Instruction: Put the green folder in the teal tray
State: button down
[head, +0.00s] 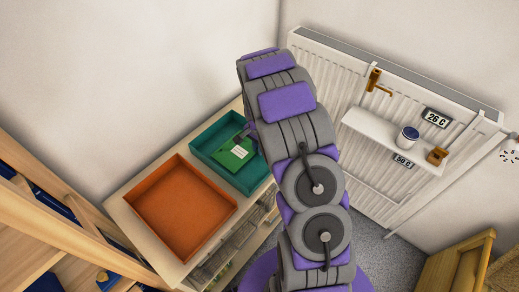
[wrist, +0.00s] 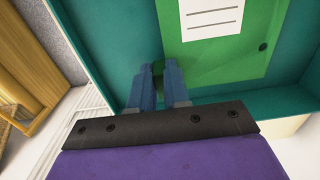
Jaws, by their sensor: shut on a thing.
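The green folder (head: 235,153) with a white label is at the teal tray (head: 207,139), within its walls as seen from the head view. In the wrist view the folder (wrist: 222,45) lies over the tray's inside, and a teal wall (wrist: 120,50) shows beside it. My gripper (wrist: 163,68) is shut on the folder's near edge. In the head view the gripper is mostly hidden behind my arm. I cannot tell whether the folder touches the tray's floor.
An orange tray (head: 180,208) sits beside the teal tray on a pale cabinet (head: 125,215). A radiator (head: 345,85) with a small white shelf (head: 375,132) and a cup (head: 408,137) is to the right. A wooden shelf unit (head: 50,190) is at left.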

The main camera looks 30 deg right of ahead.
jog(key=shift+a+f, duration=0.3)
jog(key=shift+f, duration=0.05)
jog(key=shift+d, duration=0.4)
jog(key=c, duration=1.3)
grip_release()
jog(key=shift+d+f, duration=0.15)
jog(key=shift+d, duration=0.2)
jog(key=shift+c, duration=0.2)
jog(key=shift+o, duration=1.2)
jog(key=shift+a, duration=0.55)
jog(key=shift+d+r, duration=0.1)
jog(key=shift+r, duration=0.55)
jog(key=s+a+r+n+p, duration=0.1)
jog(key=s+a+r+p, duration=0.15)
jog(key=r, duration=0.65)
jog(key=s+a+r+n+p, duration=0.15)
jog(key=s+r, duration=0.25)
jog(key=r, duration=0.5)
jog(key=s+a+r+n, duration=0.3)
jog(key=s, duration=0.7)
jog(key=s+a+r+n+g, duration=0.1)
jog(key=s+a+r+n, duration=0.2)
jog(key=s, duration=0.6)
jog(key=s+a+r+n, duration=0.4)
jog(key=s+a+n, duration=0.1)
jog(key=s, duration=0.5)
jog(key=shift+s+a+g+b, duration=0.25)
jog(key=shift+s+g+b, duration=0.1)
jog(key=shift+g+b, duration=0.1)
